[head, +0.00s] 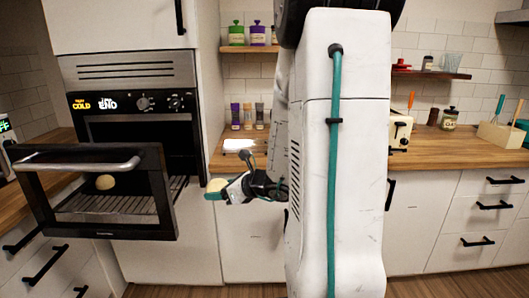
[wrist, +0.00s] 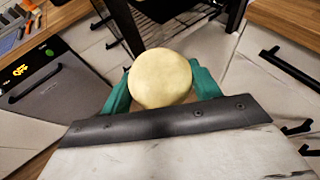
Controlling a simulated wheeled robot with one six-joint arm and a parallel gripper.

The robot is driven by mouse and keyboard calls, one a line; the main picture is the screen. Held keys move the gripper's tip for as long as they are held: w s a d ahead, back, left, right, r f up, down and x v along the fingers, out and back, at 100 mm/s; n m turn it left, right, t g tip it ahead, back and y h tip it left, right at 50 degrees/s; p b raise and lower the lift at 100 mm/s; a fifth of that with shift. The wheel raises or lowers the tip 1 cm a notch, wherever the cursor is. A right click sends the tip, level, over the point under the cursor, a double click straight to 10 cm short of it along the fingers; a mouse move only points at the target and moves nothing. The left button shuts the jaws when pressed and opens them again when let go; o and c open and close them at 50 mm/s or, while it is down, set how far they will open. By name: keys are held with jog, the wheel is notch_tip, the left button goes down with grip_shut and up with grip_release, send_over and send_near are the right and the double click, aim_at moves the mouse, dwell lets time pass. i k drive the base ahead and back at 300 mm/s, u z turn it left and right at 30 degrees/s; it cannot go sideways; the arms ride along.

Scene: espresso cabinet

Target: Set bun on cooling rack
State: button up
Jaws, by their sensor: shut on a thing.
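My gripper (head: 214,190) is shut on a pale round bun (head: 217,184) and holds it in the air in front of the counter, right of the oven. In the wrist view the bun (wrist: 160,78) sits between the teal fingers of my gripper (wrist: 161,90).
The oven door (head: 165,215) stands open at the left and juts out near my gripper. Jars (head: 248,116) line the back of the counter (head: 222,160). A toaster (head: 400,130) stands at the right. My white arm blocks the middle of the head view.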

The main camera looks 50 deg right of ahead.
aim_at(236, 144)
jog(key=u, duration=0.15)
jog(key=k, duration=0.15)
jog(key=u, duration=2.55)
jog(key=k, duration=1.65)
jog(key=z, duration=2.35)
jog(key=i, duration=1.2)
jog(key=z, duration=0.1)
